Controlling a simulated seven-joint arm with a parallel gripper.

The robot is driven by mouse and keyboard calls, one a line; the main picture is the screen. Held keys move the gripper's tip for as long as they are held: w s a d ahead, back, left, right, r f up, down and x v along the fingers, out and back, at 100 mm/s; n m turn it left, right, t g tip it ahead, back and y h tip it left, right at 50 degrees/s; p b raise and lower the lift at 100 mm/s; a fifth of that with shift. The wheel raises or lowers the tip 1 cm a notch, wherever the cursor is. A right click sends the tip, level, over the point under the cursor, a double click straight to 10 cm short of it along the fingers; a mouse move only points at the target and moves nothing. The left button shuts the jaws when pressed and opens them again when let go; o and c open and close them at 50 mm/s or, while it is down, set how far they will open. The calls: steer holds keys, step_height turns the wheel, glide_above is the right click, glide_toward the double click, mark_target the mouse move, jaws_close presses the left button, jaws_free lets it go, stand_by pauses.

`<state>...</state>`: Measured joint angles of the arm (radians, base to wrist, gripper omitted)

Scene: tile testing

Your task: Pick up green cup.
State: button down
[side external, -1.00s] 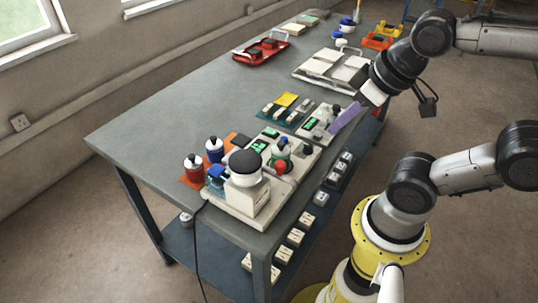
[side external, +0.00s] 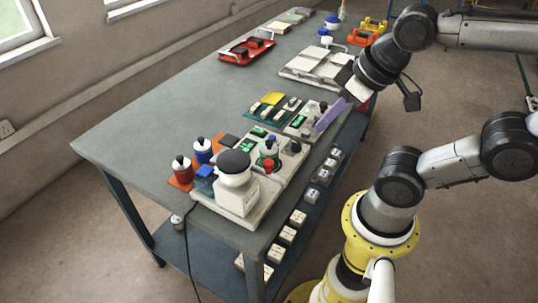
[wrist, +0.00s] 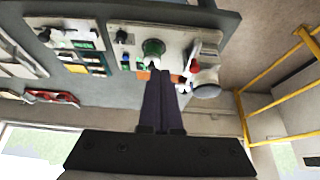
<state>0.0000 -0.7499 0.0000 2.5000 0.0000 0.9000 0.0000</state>
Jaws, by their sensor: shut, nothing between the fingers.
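A small green object (side external: 268,154), which looks like the green cup, stands on a pale instrument base near the table's front edge. It shows in the wrist view as a round green shape (wrist: 153,47) ahead of the fingertips. My gripper (side external: 321,127) has purple fingers that are together and empty. In the side view it is right of and behind the green object, apart from it. In the wrist view the fingers (wrist: 163,80) point toward it. The object's shape is too small to make out fully.
A red item (side external: 268,167) stands close in front of the green object. A white device with a black top (side external: 234,162) is left of it, with two bottles (side external: 203,150) beyond. A white tray (side external: 290,73) lies farther back. The table's left part is clear.

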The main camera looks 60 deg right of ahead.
steer(key=c, duration=1.6)
jaws_free()
steer(key=shift+c, duration=0.6)
jaws_free()
steer(key=m+g, duration=0.5)
steer(key=m, duration=1.6)
glide_above(269, 146)
step_height(269, 146, down, 3)
steer(key=shift+g, duration=0.3)
steer(key=f, duration=0.9)
steer(key=d+f, duration=0.1)
steer(key=f, duration=0.4)
steer(key=shift+w, duration=0.2)
